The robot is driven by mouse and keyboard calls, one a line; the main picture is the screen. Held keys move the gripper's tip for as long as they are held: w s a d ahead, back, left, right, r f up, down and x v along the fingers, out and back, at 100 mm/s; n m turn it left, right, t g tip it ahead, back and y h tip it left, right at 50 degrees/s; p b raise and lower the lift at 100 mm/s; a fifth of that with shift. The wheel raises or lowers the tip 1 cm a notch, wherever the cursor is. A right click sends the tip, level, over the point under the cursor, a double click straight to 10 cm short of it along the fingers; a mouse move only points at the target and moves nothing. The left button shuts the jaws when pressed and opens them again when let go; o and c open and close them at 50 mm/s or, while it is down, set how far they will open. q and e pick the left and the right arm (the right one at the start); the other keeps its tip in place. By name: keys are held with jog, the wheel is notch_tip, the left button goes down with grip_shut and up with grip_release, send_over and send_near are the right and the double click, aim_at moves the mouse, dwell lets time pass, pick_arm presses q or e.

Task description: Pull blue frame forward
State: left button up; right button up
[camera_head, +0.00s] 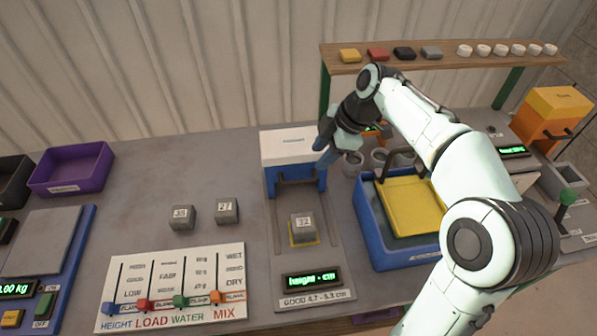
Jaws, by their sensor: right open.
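The blue frame (272,181) with a white top stands at the back of a grey height-gauge base (331,240). Its two blue legs straddle the base. My right gripper (324,152) is at the upper right corner of the frame, with its fingers pointing down and left. Its jaws are open; I cannot tell whether they touch the frame. A grey block marked 32 (303,227) sits on a yellow-outlined spot in front of the frame. My left gripper is not in view.
Two grey blocks, 30 (182,217) and 27 (227,210), stand left of the gauge. A slider board (170,287) lies at the front left. A blue tray (369,220) with a yellow panel (412,205) is close on the right. Grey cups (352,164) stand behind the tray.

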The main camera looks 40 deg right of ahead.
aim_at(299, 181)
jog(key=x, duration=1.1)
jog(key=shift+w+f, duration=0.1)
grip_shut()
